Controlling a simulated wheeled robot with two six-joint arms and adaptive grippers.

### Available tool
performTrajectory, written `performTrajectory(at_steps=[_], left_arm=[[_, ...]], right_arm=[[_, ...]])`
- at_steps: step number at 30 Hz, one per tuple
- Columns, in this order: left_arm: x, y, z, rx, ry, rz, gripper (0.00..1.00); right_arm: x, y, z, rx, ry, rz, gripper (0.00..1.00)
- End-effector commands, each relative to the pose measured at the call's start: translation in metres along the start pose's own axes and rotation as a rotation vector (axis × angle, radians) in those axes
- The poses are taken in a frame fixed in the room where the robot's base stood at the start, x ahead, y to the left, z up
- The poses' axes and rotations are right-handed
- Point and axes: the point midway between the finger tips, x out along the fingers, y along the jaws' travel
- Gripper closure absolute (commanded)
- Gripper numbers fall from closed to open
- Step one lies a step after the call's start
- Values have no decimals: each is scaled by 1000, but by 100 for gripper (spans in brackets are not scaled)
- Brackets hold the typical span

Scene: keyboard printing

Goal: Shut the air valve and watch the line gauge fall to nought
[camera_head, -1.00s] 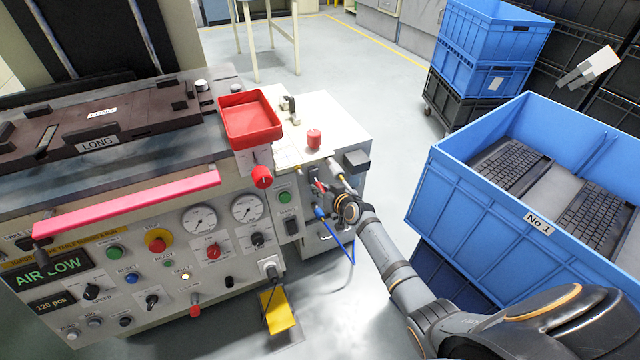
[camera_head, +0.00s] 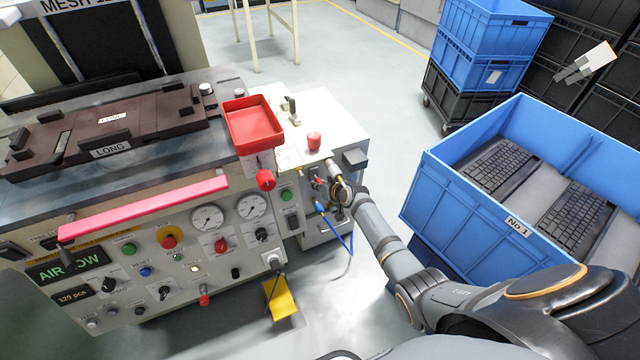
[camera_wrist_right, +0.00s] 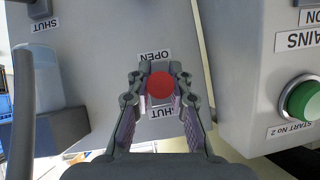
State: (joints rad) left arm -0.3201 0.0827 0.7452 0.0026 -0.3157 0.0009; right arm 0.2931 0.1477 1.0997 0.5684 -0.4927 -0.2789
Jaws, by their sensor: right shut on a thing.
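My right gripper (camera_head: 338,190) reaches the side cabinet right of the machine's front panel. In the right wrist view, the fingers (camera_wrist_right: 160,92) are closed around a round red valve knob (camera_wrist_right: 160,84). An upside-down OPEN label (camera_wrist_right: 153,56) lies above the knob and a SHUT label (camera_wrist_right: 164,112) below it, partly hidden by a finger. In the head view my gripper mostly hides this spot. Two dial gauges sit on the front panel, a left one (camera_head: 207,218) and a right one (camera_head: 251,207); their needles are too small to read. My left gripper is out of view.
A blue hose (camera_head: 335,228) hangs below my right gripper. A green START No 2 button (camera_wrist_right: 302,101) is beside the knob. A red tray (camera_head: 253,124) stands above. The blue No 1 crate (camera_head: 470,195) with keyboards stands close to my right arm.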

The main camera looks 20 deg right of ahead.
Motion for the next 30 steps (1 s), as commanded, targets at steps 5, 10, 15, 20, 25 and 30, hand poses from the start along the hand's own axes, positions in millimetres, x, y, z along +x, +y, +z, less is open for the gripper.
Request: performTrajectory(at_steps=[5,10,15,20,25,30], left_arm=[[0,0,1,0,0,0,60],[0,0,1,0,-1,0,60],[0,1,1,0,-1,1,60],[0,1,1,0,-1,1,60],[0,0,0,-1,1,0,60],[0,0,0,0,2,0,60]], right_arm=[[0,0,2,1,-5,0,100],[0,0,2,0,-4,0,100],[0,0,1,0,-4,0,63],[0,0,1,0,-2,0,57],[0,0,0,0,-2,0,57],[-12,1,1,-1,-1,0,57]])
